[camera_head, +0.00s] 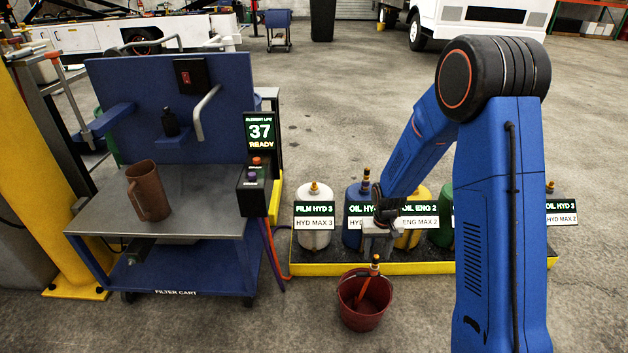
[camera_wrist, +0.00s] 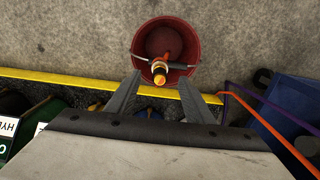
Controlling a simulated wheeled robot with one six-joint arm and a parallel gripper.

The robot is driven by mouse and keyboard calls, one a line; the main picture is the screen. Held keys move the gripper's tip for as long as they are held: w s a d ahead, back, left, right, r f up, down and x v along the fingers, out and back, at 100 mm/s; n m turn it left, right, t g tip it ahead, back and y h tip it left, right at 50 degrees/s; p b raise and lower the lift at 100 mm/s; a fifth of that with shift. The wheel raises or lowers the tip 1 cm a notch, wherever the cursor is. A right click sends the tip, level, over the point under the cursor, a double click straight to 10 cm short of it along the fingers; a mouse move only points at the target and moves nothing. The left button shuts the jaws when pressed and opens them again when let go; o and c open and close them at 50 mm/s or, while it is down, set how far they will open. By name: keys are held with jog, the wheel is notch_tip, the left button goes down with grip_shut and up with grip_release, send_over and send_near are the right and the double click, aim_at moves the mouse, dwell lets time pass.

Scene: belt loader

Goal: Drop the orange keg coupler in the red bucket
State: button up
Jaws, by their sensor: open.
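The red bucket (camera_head: 350,312) stands on the floor in front of the keg tray. It also shows at the top of the wrist view (camera_wrist: 140,40). The orange keg coupler (camera_head: 375,264) is upright or slightly tilted at the bucket, its top above the rim and an orange length reaching down inside. In the wrist view the coupler (camera_wrist: 160,70) shows end-on, over the bucket's opening. I cannot tell whether it rests on the bottom. My gripper (camera_head: 377,246) is open above the bucket; its two fingers (camera_wrist: 160,84) are spread to either side of the coupler, with gaps.
Several labelled kegs stand in a yellow-edged tray (camera_head: 420,268) behind the bucket. A blue filter cart (camera_head: 190,266) with a brown jug (camera_head: 148,190) stands at left. Orange and purple hoses (camera_head: 270,245) hang from it. Floor around the bucket is clear.

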notch_tip(320, 180, up, 12)
dwell(0.4)
